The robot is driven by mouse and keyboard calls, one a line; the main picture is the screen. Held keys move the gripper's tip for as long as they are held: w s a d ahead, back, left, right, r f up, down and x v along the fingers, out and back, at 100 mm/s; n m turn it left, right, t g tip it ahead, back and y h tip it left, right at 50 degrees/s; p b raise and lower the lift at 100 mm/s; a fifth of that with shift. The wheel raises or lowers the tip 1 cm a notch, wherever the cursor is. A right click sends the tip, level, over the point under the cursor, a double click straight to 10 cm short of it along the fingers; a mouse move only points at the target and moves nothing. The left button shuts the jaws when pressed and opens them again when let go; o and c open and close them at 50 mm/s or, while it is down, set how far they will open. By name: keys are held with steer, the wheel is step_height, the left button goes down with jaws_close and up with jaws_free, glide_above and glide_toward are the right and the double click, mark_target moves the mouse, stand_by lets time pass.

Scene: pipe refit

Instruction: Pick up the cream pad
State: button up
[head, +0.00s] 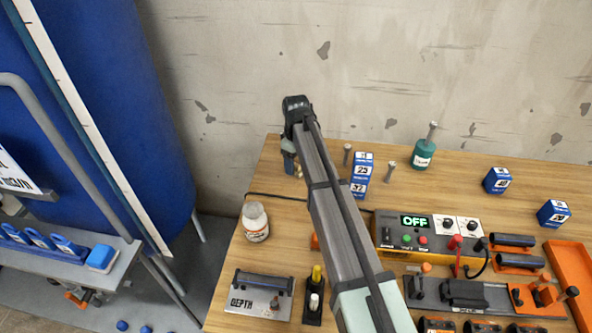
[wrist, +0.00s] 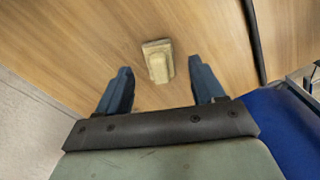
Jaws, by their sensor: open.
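The cream pad (wrist: 158,62) lies on the wooden table in the wrist view, a small block on a slightly wider base. My gripper (wrist: 162,80) is open, with one blue finger to the left of the pad and one to the right. The pad sits just beyond the fingertips, roughly centred between them, and nothing is held. In the head view, my gripper (head: 291,163) points down at the table's far left part. A small cream patch shows beside its finger there, and the arm hides much of that area.
Stacked blue-and-white boxes (head: 361,175) stand to the right of my gripper. A yellow control box (head: 428,231) reading OFF sits right of my arm. A black cable (wrist: 254,40) runs right of the pad.

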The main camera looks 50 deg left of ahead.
step_height(320, 180, down, 2)
steer(key=shift+f, duration=0.15)
steer(key=c, duration=1.1)
